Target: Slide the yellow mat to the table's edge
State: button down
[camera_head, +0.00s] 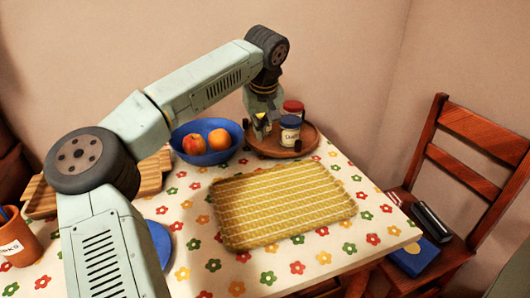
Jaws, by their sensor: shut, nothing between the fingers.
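The yellow mat (283,205), with a pale grid pattern, lies flat on the table (330,248), which has a white flowered cover. The mat lies right of the table's middle, and a strip of cover shows between it and the front and right edges. My gripper (276,146) is at the back, above or beside the round brown tray and beyond the mat's far edge. It is apart from the mat in the picture. Its fingers are small and partly lost against the tray and jars; they are shut with nothing between them.
The round tray (312,140) holds a blue-labelled jar (290,131) and a red-lidded jar (293,107). A blue bowl (222,153) of fruit stands left of it. A wooden board (150,180), a blue plate (160,243) and an orange pot (18,242) are left. A chair (468,185) stands right.

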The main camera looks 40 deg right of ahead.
jog(key=shift+y, duration=0.3)
jog(key=x, duration=0.6)
jog(key=w+p+x, duration=0.1)
jog(key=x, duration=0.2)
jog(key=shift+w+a, duration=0.1)
jog(key=shift+a, duration=0.25)
jog(key=shift+f, duration=0.4)
jog(key=shift+s+a+p, duration=0.2)
jog(key=shift+s+p, duration=0.05)
jog(key=shift+s, duration=0.7)
jog(key=shift+s+a+p, duration=0.25)
jog(key=shift+s, duration=0.65)
